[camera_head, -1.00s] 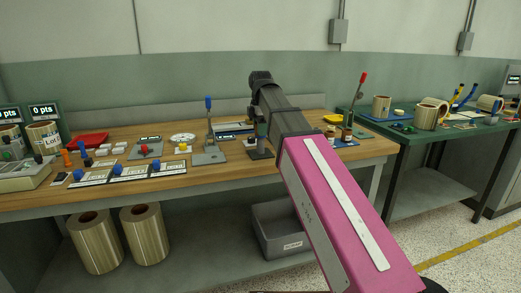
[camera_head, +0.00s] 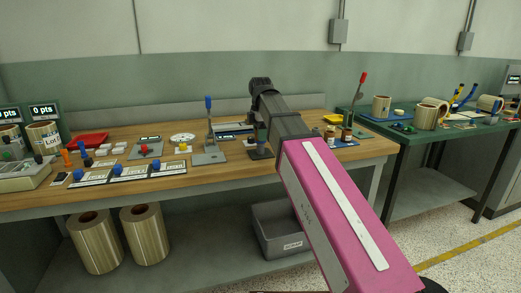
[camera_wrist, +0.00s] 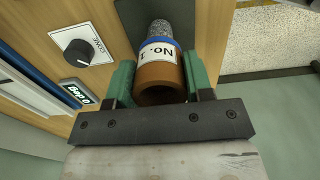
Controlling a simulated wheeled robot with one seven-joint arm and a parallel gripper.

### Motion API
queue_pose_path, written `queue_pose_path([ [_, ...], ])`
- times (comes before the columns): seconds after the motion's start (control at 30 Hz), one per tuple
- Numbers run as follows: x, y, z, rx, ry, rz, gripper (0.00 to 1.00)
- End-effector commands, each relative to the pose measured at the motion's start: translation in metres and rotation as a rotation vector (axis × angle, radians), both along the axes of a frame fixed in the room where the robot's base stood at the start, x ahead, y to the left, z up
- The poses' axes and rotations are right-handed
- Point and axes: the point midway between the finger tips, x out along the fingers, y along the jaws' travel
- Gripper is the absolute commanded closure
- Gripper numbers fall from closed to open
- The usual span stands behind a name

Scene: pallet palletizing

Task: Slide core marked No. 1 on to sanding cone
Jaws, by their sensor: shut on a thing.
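In the wrist view, the core marked No. 1 (camera_wrist: 160,76) is a short brown tube with a white label and a blue band at its far rim. My gripper (camera_wrist: 160,88) is shut on it, with a green finger on each side. The core's hollow end faces the camera. A grey, rough-textured sanding cone (camera_wrist: 171,32) shows just beyond the blue rim, in line with the core. I cannot tell how far it sits inside. In the head view, my arm mostly hides the gripper and core over a dark base plate (camera_head: 261,154) on the wooden bench.
In the wrist view, a black knob on a white plate (camera_wrist: 75,53) and a small display (camera_wrist: 77,97) lie left of the core. In the head view, a blue-handled lever (camera_head: 208,125) stands left of my gripper. Jars (camera_head: 347,134) stand to its right.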

Motion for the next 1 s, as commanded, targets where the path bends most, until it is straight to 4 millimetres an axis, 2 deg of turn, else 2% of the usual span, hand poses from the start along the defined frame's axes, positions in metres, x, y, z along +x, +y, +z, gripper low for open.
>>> queue_pose_path([
  [1.0, 0.0, 0.0, -0.022, 0.0, 0.0, 0.0, 0.76],
])
